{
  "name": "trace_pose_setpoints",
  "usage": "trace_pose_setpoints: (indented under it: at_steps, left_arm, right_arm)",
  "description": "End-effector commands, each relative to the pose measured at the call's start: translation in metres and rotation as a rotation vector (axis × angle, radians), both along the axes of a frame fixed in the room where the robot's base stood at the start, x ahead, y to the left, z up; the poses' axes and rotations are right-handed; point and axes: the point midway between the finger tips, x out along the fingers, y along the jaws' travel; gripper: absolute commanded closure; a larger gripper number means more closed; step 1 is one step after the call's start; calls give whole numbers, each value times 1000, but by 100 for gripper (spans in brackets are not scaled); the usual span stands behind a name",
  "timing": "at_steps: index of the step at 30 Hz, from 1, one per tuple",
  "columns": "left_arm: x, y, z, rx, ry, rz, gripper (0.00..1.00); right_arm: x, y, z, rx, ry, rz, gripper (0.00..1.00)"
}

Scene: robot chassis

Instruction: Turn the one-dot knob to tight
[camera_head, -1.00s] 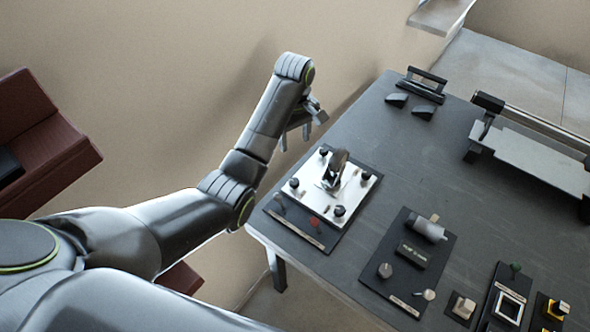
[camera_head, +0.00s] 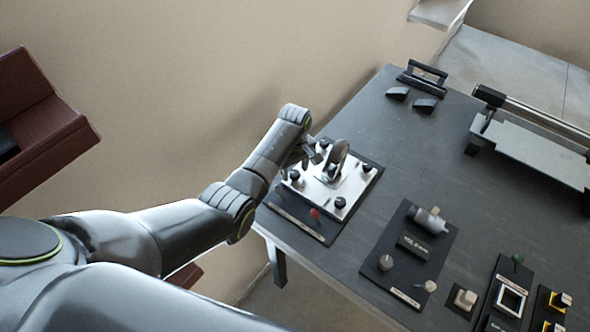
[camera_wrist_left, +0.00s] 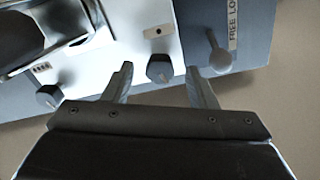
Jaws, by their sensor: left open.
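My right gripper is not in view.
Another black knob (camera_wrist_left: 47,97) with a several-dot label is left in the wrist view. A tall dark handle (camera_head: 338,158) rises from the plate. Another panel (camera_head: 412,262) lies further right on the table.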

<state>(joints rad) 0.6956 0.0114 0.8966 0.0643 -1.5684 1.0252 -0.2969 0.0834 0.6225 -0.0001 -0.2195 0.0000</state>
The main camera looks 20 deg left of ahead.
Motion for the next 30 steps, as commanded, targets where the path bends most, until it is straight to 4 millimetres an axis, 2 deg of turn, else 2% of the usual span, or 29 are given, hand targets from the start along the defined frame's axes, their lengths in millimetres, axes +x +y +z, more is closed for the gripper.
trace_pose_setpoints:
  at_steps: [4, 13, 24, 30]
  left_arm:
    - [0, 0, -8, 0, 0, 0, 48]
    - [0, 0, -10, -1, -1, 0, 48]
    - [0, 0, -9, 0, 0, 0, 93]
    - [0, 0, -9, 0, 0, -15, 93]
  right_arm:
    - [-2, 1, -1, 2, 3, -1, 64]
    - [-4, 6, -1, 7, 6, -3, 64]
    - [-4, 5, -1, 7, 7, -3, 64]
    - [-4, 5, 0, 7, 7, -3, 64]
